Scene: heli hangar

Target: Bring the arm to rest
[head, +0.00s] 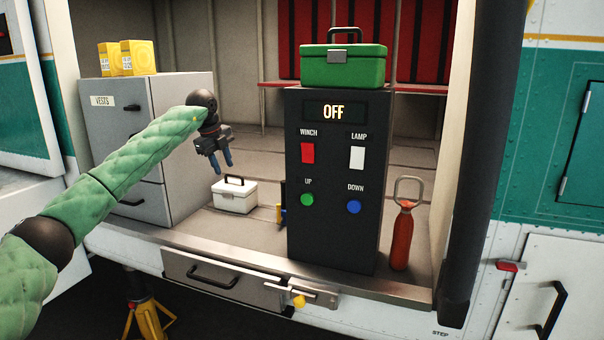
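My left arm, in green quilted sleeving, reaches in from the left. My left gripper (222,168) hangs in the air at the helicopter's open doorway, left of the black control box and in front of the grey cabinet. Its two blue fingers point down with a gap between them, and nothing is held. The control box (337,243) shows a display (334,112) reading OFF, a red WINCH switch (308,153), a white LAMP switch (357,158), a green UP button (307,200) and a blue DOWN button (354,207). My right gripper is not in view.
A green case (342,69) sits on the control box. A red bottle (402,240) stands to its right. A white case (234,197) is on the cabin floor. Yellow boxes (127,59) top the grey VESTS cabinet (124,128). A drawer (232,284) lies below the sill.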

